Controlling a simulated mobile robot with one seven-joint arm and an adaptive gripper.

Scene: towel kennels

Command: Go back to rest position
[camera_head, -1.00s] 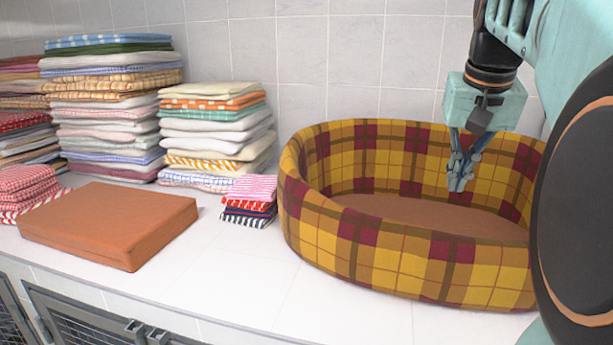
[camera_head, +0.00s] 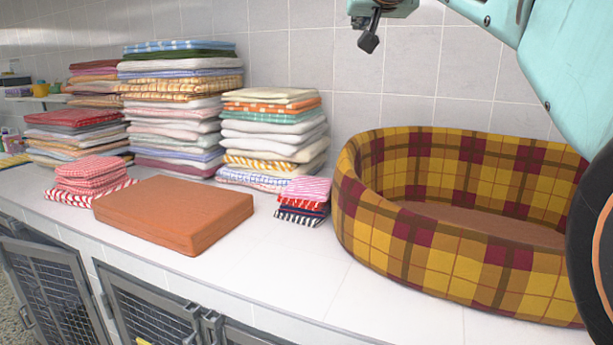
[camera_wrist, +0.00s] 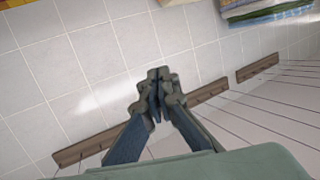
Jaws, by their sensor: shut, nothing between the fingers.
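My gripper (camera_wrist: 157,88) shows in the wrist view with its fingertips together and nothing between them. Behind it are a tiled wall and wooden strips.
An orange-brown cushion (camera_head: 175,213) lies on the white counter (camera_head: 300,280). Tall towel stacks (camera_head: 180,110) (camera_head: 270,135) stand along the wall. Small folded cloths (camera_head: 303,200) lie left of the bed. Wire kennel doors (camera_head: 150,315) are below the counter edge.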

